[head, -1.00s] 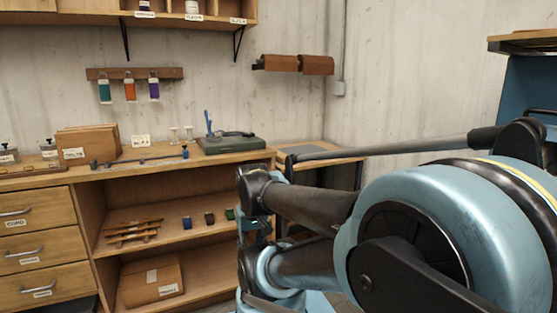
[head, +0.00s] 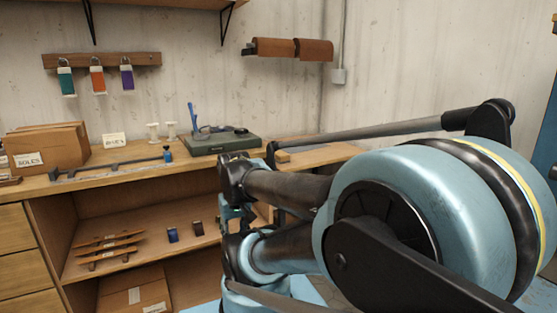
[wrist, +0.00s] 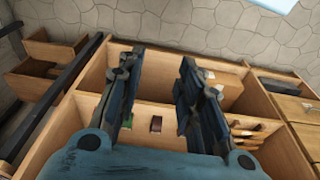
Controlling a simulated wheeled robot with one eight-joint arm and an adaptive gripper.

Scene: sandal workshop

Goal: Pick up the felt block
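Small blocks stand on the middle shelf of the bench: a blue block (head: 172,235), a dark brown block (head: 197,229) and a green block (wrist: 127,121). I cannot tell by look which one is felt. The brown block also shows in the wrist view (wrist: 156,124), between my fingers in the picture. The green block is hidden behind my arm in the head view. My gripper (wrist: 162,60) is open and empty, with its two fingers apart, and it is not touching a block.
A wooden rack (head: 108,245) lies left of the blocks on the shelf. A cardboard box (head: 135,296) is below. The benchtop (head: 125,165) holds boxes, a metal ruler-like tool and a green case (head: 222,142). Shelf boards and uprights bound the space around the blocks.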

